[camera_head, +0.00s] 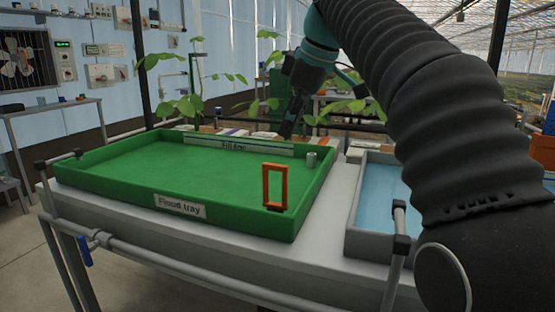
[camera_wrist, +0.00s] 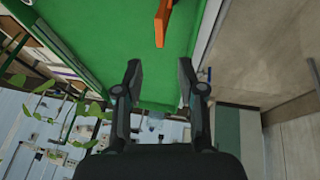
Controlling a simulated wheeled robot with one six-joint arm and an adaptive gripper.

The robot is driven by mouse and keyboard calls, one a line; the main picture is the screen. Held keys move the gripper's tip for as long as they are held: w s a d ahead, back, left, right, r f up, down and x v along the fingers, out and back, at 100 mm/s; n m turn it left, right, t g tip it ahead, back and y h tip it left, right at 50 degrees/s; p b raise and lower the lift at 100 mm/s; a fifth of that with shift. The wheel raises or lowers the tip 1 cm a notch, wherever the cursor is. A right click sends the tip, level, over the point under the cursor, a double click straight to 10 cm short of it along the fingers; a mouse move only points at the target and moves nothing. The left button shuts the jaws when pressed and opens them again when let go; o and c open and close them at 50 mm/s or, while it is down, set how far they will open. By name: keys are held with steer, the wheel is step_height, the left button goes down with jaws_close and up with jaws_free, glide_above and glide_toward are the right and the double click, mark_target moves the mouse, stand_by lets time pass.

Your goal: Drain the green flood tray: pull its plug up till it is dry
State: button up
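The green flood tray (camera_head: 130,196) sits on a pale bench, with a "Flood tray" label on its front wall and a fill line strip inside its back wall. An orange upright rectangular handle (camera_head: 265,187), apparently the plug's, stands in the tray's front right part on a dark base. I cannot tell how deep any water is. My gripper (camera_head: 287,130) is beyond the tray's back wall, pointing down. In the wrist view my gripper (camera_wrist: 160,75) is open and empty; the orange handle (camera_wrist: 162,22) shows beyond the fingertips, apart from them.
A small grey cylinder (camera_head: 312,159) stands in the tray's back right corner. A grey basin of blue water (camera_head: 380,200) lies right of the tray, partly behind my arm. A pipe rail with a blue-handled valve (camera_head: 84,250) runs along the front. Plants stand behind the tray.

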mark_target(277, 167)
steer(key=b+x, duration=0.2)
steer(key=x, duration=0.7)
steer(key=shift+w+f, duration=0.1)
steer(key=shift+f, duration=0.25)
jaws_close()
